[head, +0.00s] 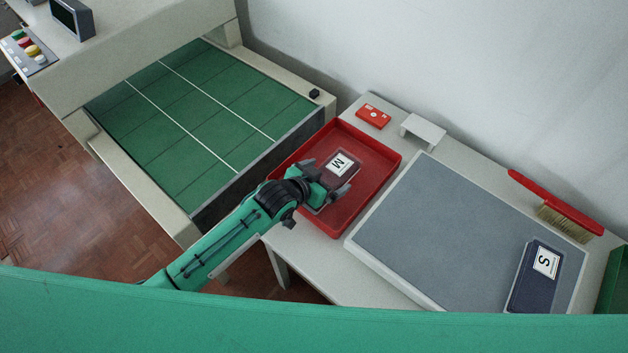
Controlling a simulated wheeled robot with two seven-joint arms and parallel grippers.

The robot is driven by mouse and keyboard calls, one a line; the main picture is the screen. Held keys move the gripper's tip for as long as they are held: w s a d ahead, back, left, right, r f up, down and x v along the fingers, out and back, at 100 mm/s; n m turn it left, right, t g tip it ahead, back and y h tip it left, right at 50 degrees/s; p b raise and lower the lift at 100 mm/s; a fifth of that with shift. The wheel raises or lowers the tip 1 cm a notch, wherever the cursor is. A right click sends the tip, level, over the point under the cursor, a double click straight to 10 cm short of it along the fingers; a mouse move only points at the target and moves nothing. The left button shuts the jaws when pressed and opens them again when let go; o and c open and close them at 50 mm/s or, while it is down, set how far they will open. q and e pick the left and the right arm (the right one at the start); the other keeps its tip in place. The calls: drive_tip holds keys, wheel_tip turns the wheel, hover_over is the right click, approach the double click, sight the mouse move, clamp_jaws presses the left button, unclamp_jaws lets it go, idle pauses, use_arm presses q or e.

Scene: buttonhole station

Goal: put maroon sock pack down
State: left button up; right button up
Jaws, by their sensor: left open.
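The maroon sock pack (347,170), with a white label marked M, lies in the red tray (380,178). My left gripper (333,180) is over the tray with its jaws open, one finger on each side of the pack. The gripper and its wrist hide the near part of the pack. I cannot tell whether the fingers touch it. My right gripper does not show.
A grey mat (440,225) right of the tray carries a dark navy pack (527,290) marked S. A red brush (550,200), a white stand (423,130) and a red card (373,116) lie along the wall. A green gridded bed (200,120) is left.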

use_arm(q)
drive_tip(key=b+v, duration=0.1)
drive_tip(key=v, duration=1)
drive_tip(key=shift+s+a+r, duration=0.1)
drive_tip(key=shift+s+a, duration=0.05)
drive_tip(key=shift+s, duration=0.15)
